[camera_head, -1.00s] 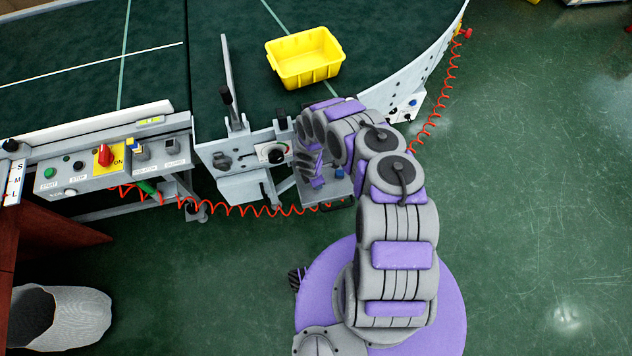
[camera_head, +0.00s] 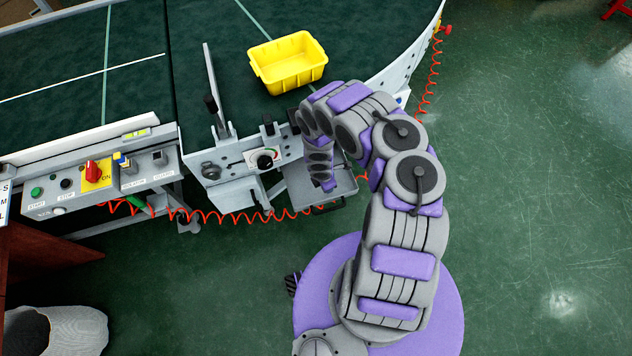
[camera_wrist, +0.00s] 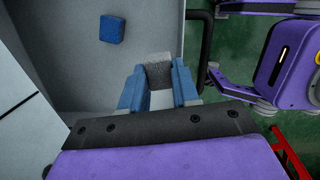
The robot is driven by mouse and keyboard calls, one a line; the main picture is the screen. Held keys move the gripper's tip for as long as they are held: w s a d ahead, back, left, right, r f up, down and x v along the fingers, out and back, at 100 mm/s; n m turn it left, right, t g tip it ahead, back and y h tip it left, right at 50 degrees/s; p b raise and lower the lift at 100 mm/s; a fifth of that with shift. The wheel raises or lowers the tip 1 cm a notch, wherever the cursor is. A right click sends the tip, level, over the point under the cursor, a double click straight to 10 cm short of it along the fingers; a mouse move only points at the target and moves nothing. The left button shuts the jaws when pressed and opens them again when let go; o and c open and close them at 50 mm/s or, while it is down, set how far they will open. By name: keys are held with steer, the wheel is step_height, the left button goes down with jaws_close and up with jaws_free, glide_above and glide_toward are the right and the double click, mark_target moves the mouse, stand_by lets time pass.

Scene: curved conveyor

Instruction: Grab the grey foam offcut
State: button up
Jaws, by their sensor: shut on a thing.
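The grey foam offcut (camera_wrist: 159,73) sits between the blue fingers of my gripper (camera_wrist: 158,88) in the wrist view, with both fingers against its sides. My gripper is shut on it, over a shallow grey tray (camera_wrist: 75,70). Whether the offcut still touches the tray floor I cannot tell. In the head view my gripper (camera_head: 325,186) points down over the same tray (camera_head: 345,187) beside the conveyor. The offcut is hidden there.
A small blue block (camera_wrist: 112,29) lies in the tray. A yellow bin (camera_head: 288,64) stands on the dark green conveyor (camera_head: 140,60). A control panel (camera_head: 95,180) with a red switch is at left. An orange coiled hose (camera_head: 245,216) hangs below. Green floor is clear at right.

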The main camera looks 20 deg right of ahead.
steer(key=s+d+b, duration=0.4)
steer(key=s+d, duration=0.3)
steer(key=d, duration=0.2)
steer(key=shift+s, duration=0.25)
